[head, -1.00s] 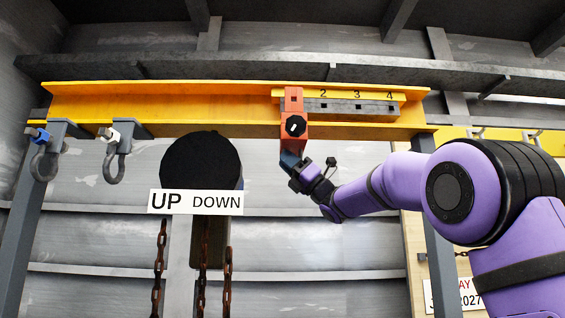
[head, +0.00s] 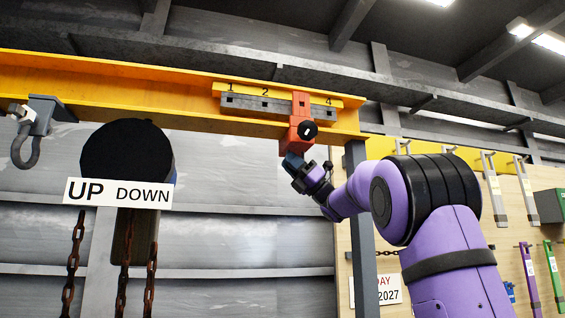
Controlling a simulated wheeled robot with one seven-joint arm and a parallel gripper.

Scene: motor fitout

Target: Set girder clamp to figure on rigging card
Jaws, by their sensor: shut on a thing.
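The orange-red girder clamp (head: 301,107) hangs on the yellow girder (head: 150,80) in the head view. It stands over the numbered scale (head: 262,103), between the figures 2 and 4, and covers the place where 3 was seen. A black knob with a white mark (head: 307,129) is on its front. My gripper (head: 294,163) is shut on the clamp's lower end, just below the girder; the fingertips are partly hidden.
A dark round hoist body (head: 127,160) with an "UP DOWN" sign (head: 118,193) and rusty chains (head: 152,270) hangs at left. A shackle (head: 36,130) hangs at far left. A grey post (head: 360,215) stands right of the clamp. Tools hang on the right board.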

